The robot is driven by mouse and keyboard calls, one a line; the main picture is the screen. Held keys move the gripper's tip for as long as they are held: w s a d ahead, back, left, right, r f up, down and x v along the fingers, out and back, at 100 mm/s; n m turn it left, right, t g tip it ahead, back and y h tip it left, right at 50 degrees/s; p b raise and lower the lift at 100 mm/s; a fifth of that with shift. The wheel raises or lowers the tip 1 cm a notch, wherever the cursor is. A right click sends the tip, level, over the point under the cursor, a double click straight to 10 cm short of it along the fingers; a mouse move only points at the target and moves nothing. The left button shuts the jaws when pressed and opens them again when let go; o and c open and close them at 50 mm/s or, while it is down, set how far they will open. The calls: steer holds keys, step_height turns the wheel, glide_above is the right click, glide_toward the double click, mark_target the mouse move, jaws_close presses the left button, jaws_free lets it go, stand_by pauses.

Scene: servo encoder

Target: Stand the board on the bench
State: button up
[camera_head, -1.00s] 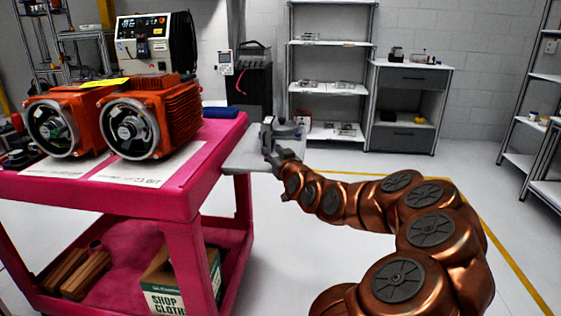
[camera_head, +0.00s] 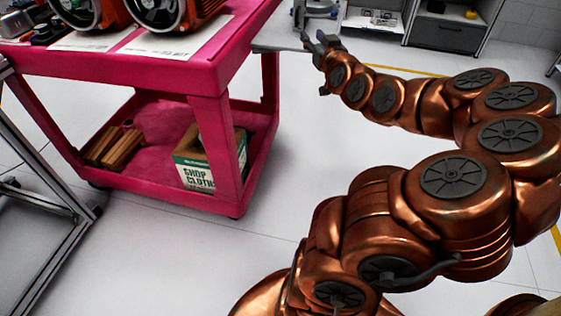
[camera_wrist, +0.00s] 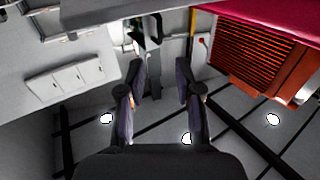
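I cannot make out a board in either view. My gripper (camera_head: 322,44) is small in the head view, at the right end of the pink cart, in front of a grey flat plate (camera_head: 280,47) with a grey device (camera_head: 315,12) on it. Whether it touches them I cannot tell. The bench is not clearly identified; a metal frame leg (camera_head: 40,190) shows at the left edge of the head view.
The pink cart (camera_head: 232,140) bears orange motors (camera_head: 180,12) and white sheets, with a shop cloth box (camera_head: 195,172) and wooden blocks (camera_head: 118,148) below. The wrist view, turned over, shows an orange motor (camera_wrist: 262,55) at right. Floor in front of the cart is clear.

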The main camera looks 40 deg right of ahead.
steer(key=w+a+f+n+g+y, duration=0.1)
steer(key=w+a+f+y, duration=0.15)
steer(key=a, duration=0.35)
steer(key=w+a+f+n+g+y, duration=0.1)
steer(key=w+a+f+n+y, duration=0.1)
steer(key=a+f+y, duration=0.3)
steer(key=s+a+f+n+g, duration=0.1)
steer(key=s+a+f+g, duration=0.2)
steer(key=a, duration=0.4)
steer(key=s+a+f+n+g, duration=0.1)
steer(key=a+f+g, duration=0.25)
steer(key=a, duration=0.45)
steer(key=s+a+f+g+y, duration=0.2)
steer(key=s+a+f+g, duration=0.2)
steer(key=s+a, duration=0.55)
steer(key=s+a+r+g+h, duration=0.1)
steer(key=s+g, duration=0.3)
steer(key=s, duration=0.6)
steer(key=s+a+g, duration=0.3)
steer(key=s, duration=0.8)
steer(key=shift+s+a+r+g+h, duration=0.3)
steer(key=shift+a+r+g+h, duration=0.05)
steer(key=shift+a, duration=0.05)
steer(key=shift+o, duration=0.3)
steer(key=shift+o, duration=0.4)
